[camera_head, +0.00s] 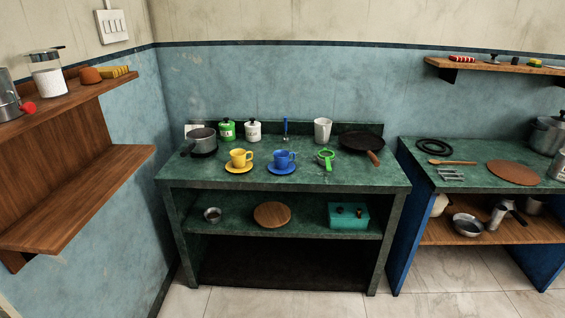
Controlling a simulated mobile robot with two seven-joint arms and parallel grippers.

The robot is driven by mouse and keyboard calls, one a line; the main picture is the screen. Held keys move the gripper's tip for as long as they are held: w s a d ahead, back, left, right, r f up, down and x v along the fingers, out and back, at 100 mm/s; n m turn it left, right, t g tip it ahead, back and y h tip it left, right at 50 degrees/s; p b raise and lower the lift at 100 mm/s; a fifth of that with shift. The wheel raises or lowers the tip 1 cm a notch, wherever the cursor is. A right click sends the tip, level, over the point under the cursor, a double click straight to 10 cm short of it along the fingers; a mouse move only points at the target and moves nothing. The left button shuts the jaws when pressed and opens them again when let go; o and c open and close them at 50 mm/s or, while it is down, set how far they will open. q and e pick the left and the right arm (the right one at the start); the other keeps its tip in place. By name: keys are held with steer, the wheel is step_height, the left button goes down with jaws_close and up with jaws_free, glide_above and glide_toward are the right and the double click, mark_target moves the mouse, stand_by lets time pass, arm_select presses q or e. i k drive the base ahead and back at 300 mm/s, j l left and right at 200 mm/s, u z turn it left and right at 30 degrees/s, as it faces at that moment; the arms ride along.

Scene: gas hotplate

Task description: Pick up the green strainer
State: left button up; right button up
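The green strainer (326,157) is on the green counter top (220,178), right of the middle. It has a round green rim, and its green handle points toward the counter's front edge. It sits between the blue cup (284,159) on its left and a dark frying pan (361,144) on its right. Neither of my grippers is in view.
A yellow cup (240,158), a grey pot (202,141), green and white jars and a white tumbler (322,130) share the counter. A wooden shelf (75,200) juts out at left. A second counter (450,152) stands at right. Tiled floor (300,304) lies in front.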

mark_target(325, 154)
steer(key=i+l+u, duration=0.35)
steer(key=i, duration=0.25)
steer(key=i+l+u, duration=0.35)
steer(key=i+l, duration=0.15)
steer(key=i+l+u, duration=0.35)
steer(key=i+l, duration=0.15)
steer(key=l, duration=0.15)
